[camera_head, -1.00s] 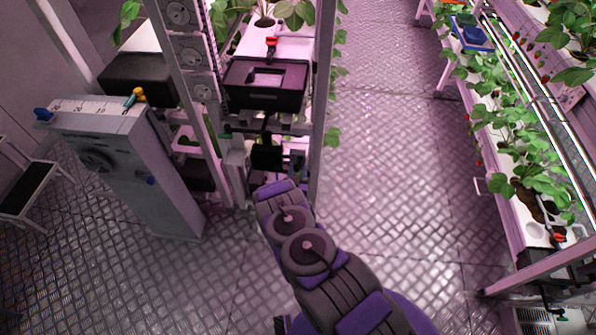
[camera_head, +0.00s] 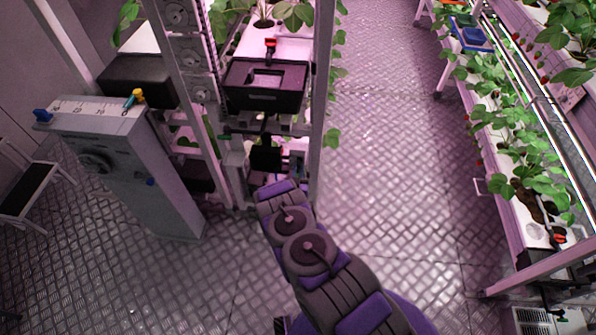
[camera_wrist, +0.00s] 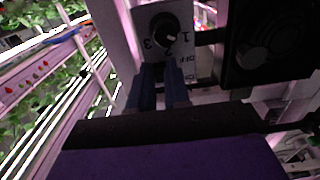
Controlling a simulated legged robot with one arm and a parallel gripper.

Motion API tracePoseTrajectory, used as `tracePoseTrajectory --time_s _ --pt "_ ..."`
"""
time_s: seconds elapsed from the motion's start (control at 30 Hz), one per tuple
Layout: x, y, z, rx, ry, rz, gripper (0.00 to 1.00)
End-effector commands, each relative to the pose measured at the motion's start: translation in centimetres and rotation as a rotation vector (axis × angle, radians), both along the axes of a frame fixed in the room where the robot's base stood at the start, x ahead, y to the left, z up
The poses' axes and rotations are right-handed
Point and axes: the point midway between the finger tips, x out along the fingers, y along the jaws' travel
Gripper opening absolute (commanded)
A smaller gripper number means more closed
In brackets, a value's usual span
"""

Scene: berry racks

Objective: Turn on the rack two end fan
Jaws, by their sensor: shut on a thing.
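In the wrist view a pale control panel (camera_wrist: 141,42) carries a round black dial (camera_wrist: 165,29) marked 1, 2 and 3. The dial's white pointer mark faces down and right, near the 1. An OFF label (camera_wrist: 187,68) is printed below it, upside down in this view. The black fan housing (camera_wrist: 266,38) stands right of the panel. My gripper (camera_wrist: 163,70) is at the panel below the dial, left of the OFF label, its two dark fingers close together. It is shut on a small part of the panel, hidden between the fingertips. The head view hides the fingers behind my arm.
A grey cabinet (camera_head: 130,160) with dials stands at left. The metal floor (camera_head: 390,180) to the right is clear, up to another plant rack (camera_head: 520,225).

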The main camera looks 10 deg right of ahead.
Motion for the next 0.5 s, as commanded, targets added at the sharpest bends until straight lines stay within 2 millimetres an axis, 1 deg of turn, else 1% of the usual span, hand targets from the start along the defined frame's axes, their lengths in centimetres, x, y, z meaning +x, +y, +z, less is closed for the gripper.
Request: tracePoseTrajectory --time_s 0.27,0.5 --pt "0.0 0.2 0.8 0.025 0.075 0.001 0.00" --pt "-0.1 0.1 2.0 0.082 0.248 0.000 0.00"
